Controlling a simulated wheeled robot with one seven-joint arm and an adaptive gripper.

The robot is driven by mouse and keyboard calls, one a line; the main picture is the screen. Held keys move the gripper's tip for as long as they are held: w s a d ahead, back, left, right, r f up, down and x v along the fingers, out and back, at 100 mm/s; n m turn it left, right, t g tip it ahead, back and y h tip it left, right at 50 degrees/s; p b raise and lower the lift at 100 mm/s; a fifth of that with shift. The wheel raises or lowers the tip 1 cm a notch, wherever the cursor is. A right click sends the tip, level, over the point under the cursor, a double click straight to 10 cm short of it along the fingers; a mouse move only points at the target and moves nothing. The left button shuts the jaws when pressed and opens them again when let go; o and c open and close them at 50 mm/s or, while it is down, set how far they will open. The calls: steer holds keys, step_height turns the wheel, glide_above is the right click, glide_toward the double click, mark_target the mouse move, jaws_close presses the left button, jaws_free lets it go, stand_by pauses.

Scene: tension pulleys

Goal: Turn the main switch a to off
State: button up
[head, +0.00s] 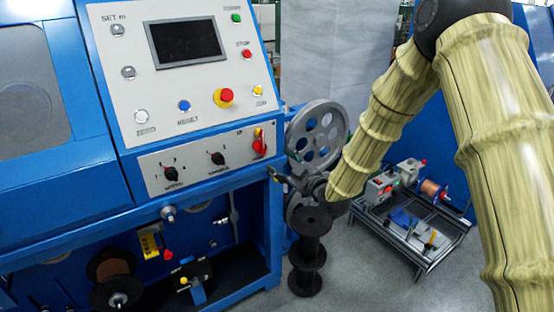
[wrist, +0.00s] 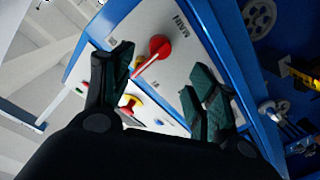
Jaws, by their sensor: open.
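The main switch (head: 259,142) is a red rotary handle on a yellow backing, at the right end of the lower grey control strip in the head view. In the wrist view the red switch (wrist: 160,46) shows a round hub with a narrow lever pointing down-left. My gripper (head: 282,164) is just right of and below the switch in the head view. In the wrist view my gripper (wrist: 163,62) is open, its dark green finger pads on either side of the switch. The gripper looks apart from the switch; the exact gap cannot be told.
The strip also carries two black knobs (head: 217,158). Above are a red emergency button (head: 224,96), a blue button (head: 184,106) and a screen (head: 186,42). A grey spoked wheel (head: 317,133) and black spools (head: 308,254) stand close to my gripper. A low cart (head: 420,258) is at right.

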steer(key=shift+s+d, duration=0.25)
steer(key=shift+s, duration=0.1)
